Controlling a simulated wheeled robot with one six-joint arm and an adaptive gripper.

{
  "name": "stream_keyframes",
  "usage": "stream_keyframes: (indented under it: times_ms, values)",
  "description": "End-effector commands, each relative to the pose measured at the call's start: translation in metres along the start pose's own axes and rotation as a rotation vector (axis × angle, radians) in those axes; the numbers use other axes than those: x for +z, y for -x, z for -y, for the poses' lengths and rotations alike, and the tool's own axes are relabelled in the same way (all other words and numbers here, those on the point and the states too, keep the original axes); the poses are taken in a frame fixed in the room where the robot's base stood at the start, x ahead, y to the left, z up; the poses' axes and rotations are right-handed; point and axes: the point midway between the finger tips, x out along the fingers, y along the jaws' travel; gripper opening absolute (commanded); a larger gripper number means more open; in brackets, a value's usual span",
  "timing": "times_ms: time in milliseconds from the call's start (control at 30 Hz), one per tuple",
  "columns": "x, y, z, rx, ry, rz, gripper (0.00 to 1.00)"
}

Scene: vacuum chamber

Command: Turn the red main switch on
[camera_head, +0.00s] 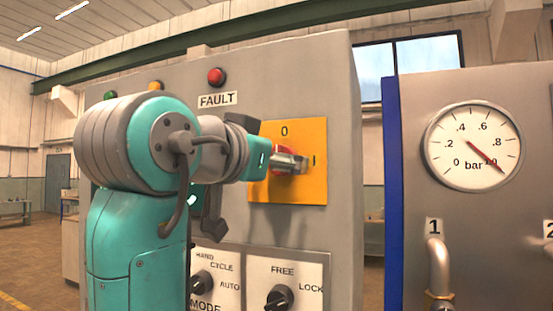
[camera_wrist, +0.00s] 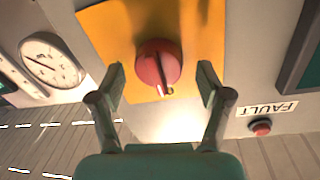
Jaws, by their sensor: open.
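The red main switch (camera_head: 279,153) is a round knob on a yellow plate (camera_head: 317,187) marked 0 at the top and I at the right. In the head view my gripper (camera_head: 291,163) is in front of the knob and hides most of it. In the wrist view, turned roughly upside down, the red knob (camera_wrist: 150,62) shows whole, with a pale mark at its lower edge, the side of the 0. My gripper (camera_wrist: 161,84) is open, with one finger to each side of the knob and a gap on both sides. It holds nothing.
Below the plate are the FREE/LOCK selector (camera_head: 280,298) and the MODE selector (camera_head: 203,283). A red FAULT lamp (camera_head: 216,76) is above left. A blue post (camera_head: 393,200) and a panel with a pressure gauge (camera_head: 473,146) and pipe (camera_head: 437,265) stand to the right.

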Motion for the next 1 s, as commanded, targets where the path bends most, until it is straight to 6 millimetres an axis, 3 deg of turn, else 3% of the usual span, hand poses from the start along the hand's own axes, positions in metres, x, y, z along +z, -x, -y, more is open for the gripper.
stream_keyframes:
  times_ms: [400, 633, 1000]
  values:
    - [0.0, -0.0079, 0.0, 0.0, 0.001, 0.0, 0.77]
    - [0.0, -0.0078, -0.0001, 0.0, 0.001, 0.0, 0.2]
    - [-0.0003, -0.0078, 0.0, 0.001, -0.041, 0.003, 0.17]
